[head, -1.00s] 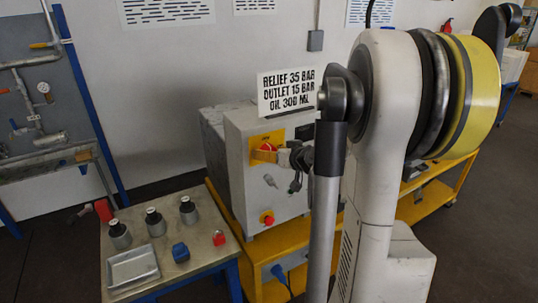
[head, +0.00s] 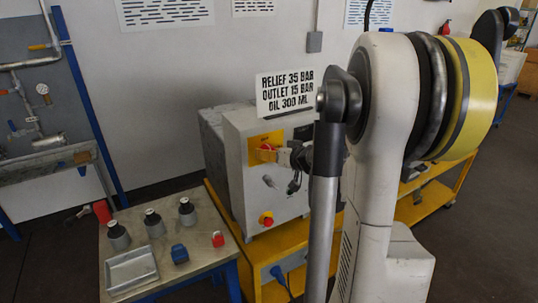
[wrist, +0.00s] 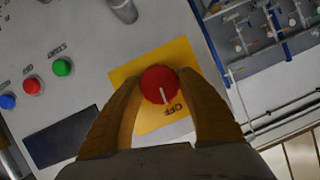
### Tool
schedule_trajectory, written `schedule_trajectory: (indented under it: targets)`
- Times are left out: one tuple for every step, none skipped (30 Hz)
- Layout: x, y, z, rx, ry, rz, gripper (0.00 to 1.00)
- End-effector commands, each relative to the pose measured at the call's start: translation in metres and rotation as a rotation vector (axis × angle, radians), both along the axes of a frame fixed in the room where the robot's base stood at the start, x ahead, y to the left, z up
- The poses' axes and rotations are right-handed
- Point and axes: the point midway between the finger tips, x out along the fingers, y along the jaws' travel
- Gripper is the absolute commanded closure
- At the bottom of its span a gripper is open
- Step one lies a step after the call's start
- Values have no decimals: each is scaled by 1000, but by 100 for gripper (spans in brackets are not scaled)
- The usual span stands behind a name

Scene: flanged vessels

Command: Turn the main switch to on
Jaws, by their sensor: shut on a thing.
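The main switch is a red round knob (wrist: 160,84) on a yellow plate (wrist: 128,72) on the grey cabinet's front. Its white mark points toward the printed word OFF. In the head view the yellow plate (head: 256,141) shows high on the cabinet front, with the knob partly hidden by my gripper. My gripper (wrist: 156,80) has its two orange fingers on opposite sides of the knob, shut on it. In the head view my gripper (head: 272,153) reaches the switch from the right.
The cabinet also has a row of buttons, with a green one (wrist: 62,68) nearest the switch, and a dark panel (wrist: 64,137). A lower red button (head: 266,219) sits below. A side table (head: 195,259) with several small items stands at the left.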

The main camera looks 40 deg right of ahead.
Motion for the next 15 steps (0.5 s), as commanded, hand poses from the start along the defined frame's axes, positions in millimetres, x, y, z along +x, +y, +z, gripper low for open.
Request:
schedule_trajectory:
  targets:
    - [0, -1, -2, 25, -6, 0, 86]
    - [0, -1, -2, 45, -12, -1, 86]
    - [0, -1, -2, 71, -17, -1, 86]
    - [0, -1, -2, 93, -22, -1, 86]
    - [0, -1, -2, 118, -29, -1, 86]
    - [0, -1, -3, 150, -36, 0, 86]
    - [0, -1, -3, 177, -42, 0, 86]
    - [0, -2, -3, 203, -49, -1, 86]
    - [0, -2, -3, 240, -58, 0, 86]
    - [0, -2, -3, 268, -65, -2, 86]
    - [0, -2, -3, 294, -71, -1, 86]
    - [0, -2, -3, 334, -80, 0, 86]
    - [0, -2, -4, 360, -86, 0, 86]
    - [0, -1, -4, 388, -93, 0, 86]
    - [0, -2, -4, 426, -102, -1, 86]
